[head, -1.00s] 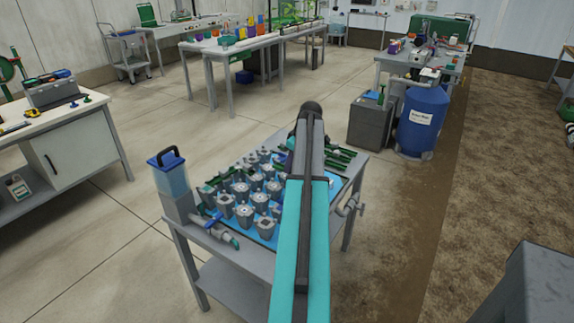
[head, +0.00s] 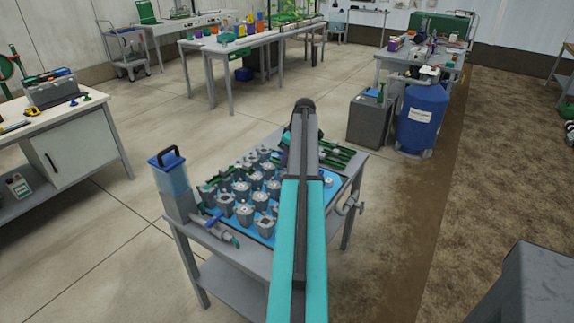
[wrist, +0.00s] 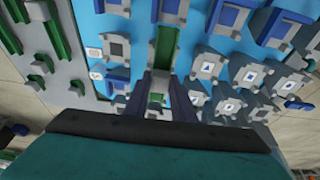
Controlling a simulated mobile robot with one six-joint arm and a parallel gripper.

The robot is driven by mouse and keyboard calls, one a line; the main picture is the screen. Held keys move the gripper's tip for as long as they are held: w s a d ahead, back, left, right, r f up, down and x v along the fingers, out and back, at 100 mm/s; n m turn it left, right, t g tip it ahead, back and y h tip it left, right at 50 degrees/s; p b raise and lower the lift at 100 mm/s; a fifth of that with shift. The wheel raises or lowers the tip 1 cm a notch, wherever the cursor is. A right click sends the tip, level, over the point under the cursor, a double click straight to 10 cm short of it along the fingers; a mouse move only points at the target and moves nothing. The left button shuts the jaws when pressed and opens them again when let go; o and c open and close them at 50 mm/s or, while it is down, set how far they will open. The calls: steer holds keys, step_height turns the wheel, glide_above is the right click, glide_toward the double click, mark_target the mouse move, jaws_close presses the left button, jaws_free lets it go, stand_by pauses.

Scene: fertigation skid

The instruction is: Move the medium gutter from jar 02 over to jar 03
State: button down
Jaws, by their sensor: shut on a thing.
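In the wrist view my gripper (wrist: 159,88) is shut on a green gutter (wrist: 165,48), which runs up the picture from between its dark fingers. The gutter is over the blue mat (wrist: 192,25), with grey jars on both sides. Several grey jars (wrist: 230,104) with small marks on their tops stand to the right, one near the right finger. Another jar (wrist: 117,48) stands left of the gutter. I cannot tell which are jar 02 and jar 03. In the head view the same jars (head: 245,214) stand on the table, and my arm hides the gripper and gutter.
More green gutters (wrist: 42,38) lie on a grey rack at the left of the wrist view. In the head view a clear blue tank (head: 170,178) with a pipe stands at the table's left edge. A pipe with a valve (head: 347,206) is at its right edge.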

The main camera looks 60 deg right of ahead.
steer(key=shift+f+p, duration=0.45)
steer(key=shift+f, duration=1.05)
steer(key=shift+f, duration=0.3)
steer(key=c, duration=1.5)
jaws_free()
steer(key=shift+r, duration=0.4)
steer(key=b+v, duration=0.2)
steer(key=v, duration=1)
steer(key=shift+f, duration=0.1)
steer(key=shift+s, duration=0.1)
